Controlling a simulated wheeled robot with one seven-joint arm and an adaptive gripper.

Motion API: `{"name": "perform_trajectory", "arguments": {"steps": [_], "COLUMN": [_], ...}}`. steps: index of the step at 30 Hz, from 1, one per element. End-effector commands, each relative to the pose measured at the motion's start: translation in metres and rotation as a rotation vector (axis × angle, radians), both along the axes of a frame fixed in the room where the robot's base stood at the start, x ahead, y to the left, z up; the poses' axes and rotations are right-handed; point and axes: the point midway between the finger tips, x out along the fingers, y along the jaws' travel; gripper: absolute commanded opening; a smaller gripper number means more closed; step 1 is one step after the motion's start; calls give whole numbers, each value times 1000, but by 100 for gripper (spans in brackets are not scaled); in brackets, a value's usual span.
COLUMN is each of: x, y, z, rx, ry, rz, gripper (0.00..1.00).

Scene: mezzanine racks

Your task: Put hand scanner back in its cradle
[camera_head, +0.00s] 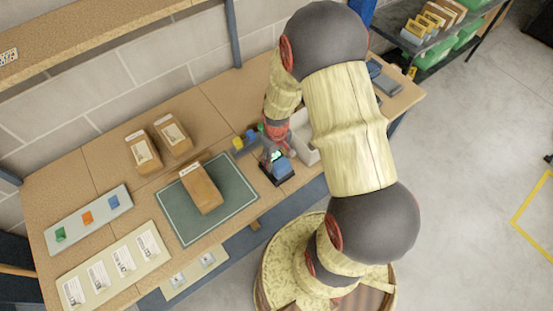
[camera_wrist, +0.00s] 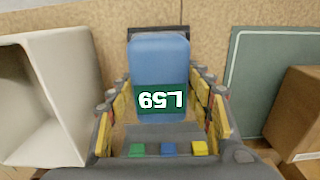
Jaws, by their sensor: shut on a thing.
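The hand scanner (camera_wrist: 160,62) is blue with a dark green label reading L59, upside down in the wrist view. My gripper (camera_wrist: 160,92) is shut on it, with one finger along each side. In the head view, my gripper (camera_head: 272,150) is low over the bench, and part of the blue scanner (camera_head: 283,167) shows below it. The dark cradle (camera_head: 277,179) is directly under the scanner there, and a dark edge shows behind the scanner in the wrist view. I cannot tell whether the scanner is seated in the cradle or just above it.
A green mat (camera_head: 237,221) with a brown carton (camera_head: 201,187) lies left of the cradle. An open white bin (camera_head: 306,156) stands close on the right. Two cartons, a tray of coloured blocks (camera_head: 87,216) and a label board (camera_head: 112,268) are farther left.

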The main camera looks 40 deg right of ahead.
Motion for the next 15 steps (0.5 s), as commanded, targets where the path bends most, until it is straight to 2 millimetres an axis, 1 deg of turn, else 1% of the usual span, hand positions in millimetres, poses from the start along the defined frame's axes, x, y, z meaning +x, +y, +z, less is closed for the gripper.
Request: {"name": "perform_trajectory", "arguments": {"steps": [3,13,14,15], "x": [0,1,1,1], "y": [0,0,0,0], "z": [-3,-2,-2,-2], "rx": [0,0,0,0], "ry": [-1,-1,-1,-1], "rz": [0,0,0,0], "gripper": [17,17,53,55]}}
